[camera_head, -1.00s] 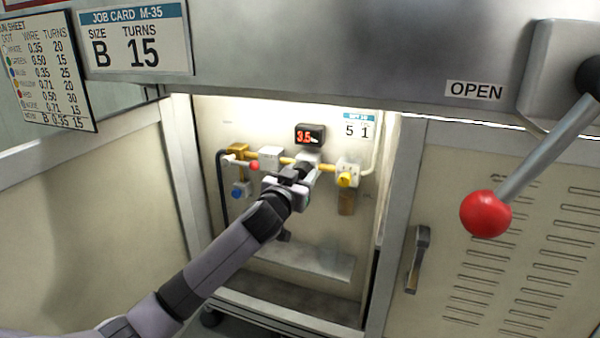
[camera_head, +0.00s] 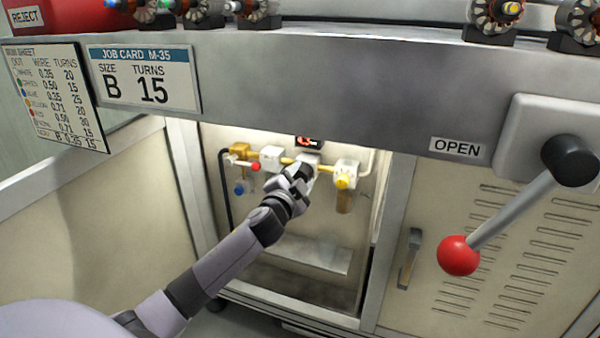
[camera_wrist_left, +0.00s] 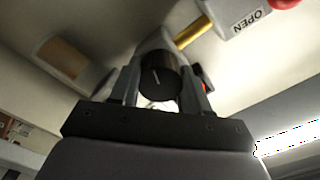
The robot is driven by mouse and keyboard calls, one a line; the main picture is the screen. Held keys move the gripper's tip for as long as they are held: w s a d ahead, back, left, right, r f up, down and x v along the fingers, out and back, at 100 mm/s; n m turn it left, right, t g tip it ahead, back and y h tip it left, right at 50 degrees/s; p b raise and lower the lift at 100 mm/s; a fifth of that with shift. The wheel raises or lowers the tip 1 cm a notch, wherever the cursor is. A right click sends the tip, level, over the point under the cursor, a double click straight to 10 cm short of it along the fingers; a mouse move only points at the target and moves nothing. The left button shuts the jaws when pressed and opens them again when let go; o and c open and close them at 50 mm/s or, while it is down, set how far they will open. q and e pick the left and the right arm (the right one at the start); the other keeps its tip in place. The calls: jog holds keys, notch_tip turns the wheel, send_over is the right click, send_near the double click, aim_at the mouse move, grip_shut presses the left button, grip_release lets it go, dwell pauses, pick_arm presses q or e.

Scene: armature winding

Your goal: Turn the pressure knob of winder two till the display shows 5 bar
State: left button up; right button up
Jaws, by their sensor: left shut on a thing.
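The black pressure knob (camera_wrist_left: 160,82) with a white pointer line shows in the left wrist view, between the fingers of my left gripper (camera_wrist_left: 160,92). In the head view my left gripper (camera_head: 299,178) reaches into the open bay and is shut on the knob, which it mostly covers. Above it the red-lit display (camera_head: 306,142) is cut off by the machine's lower edge, and its full reading cannot be read. My right gripper is out of view.
A yellow knob (camera_head: 342,182) is right of my gripper. A red-balled lever (camera_head: 458,256) hangs at the right. A job card (camera_head: 145,78) is above.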

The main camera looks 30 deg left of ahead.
pick_arm(q)
jog(key=shift+m, duration=0.4)
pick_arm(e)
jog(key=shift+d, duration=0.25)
pick_arm(q)
jog(key=o, duration=1.1)
jog(key=shift+c, duration=0.2)
jog(key=shift+s, duration=0.15)
jog(key=p+v, duration=0.2)
jog(key=v, duration=0.5)
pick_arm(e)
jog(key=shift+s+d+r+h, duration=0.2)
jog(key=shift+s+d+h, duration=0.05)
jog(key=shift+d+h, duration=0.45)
